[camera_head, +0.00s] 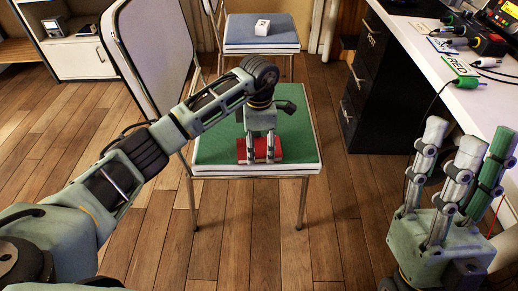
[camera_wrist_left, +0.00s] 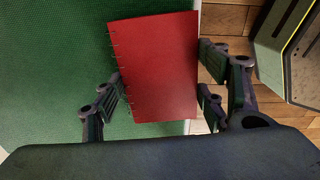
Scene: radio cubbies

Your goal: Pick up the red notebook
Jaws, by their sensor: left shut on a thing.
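The red notebook (camera_head: 242,148) is at the front of the green chair seat (camera_head: 215,125). In the left wrist view the notebook (camera_wrist_left: 155,65) lies flat side towards the camera, with its bound edge on the left. My left gripper (camera_head: 260,158) points down at it and is shut on it, with fingers against both long edges in the left wrist view (camera_wrist_left: 163,98). I cannot tell whether the notebook is clear of the seat. My right gripper (camera_head: 464,150) is at the lower right, fingers up and apart, with nothing seen between them; one finger looks green.
A blue-seated chair (camera_head: 240,35) with a small white box (camera_head: 262,27) stands behind. A white desk (camera_head: 480,98) with cables and devices runs along the right, over black drawers (camera_head: 368,85). A white cabinet (camera_head: 78,58) is at the back left. Wooden floor is clear in front.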

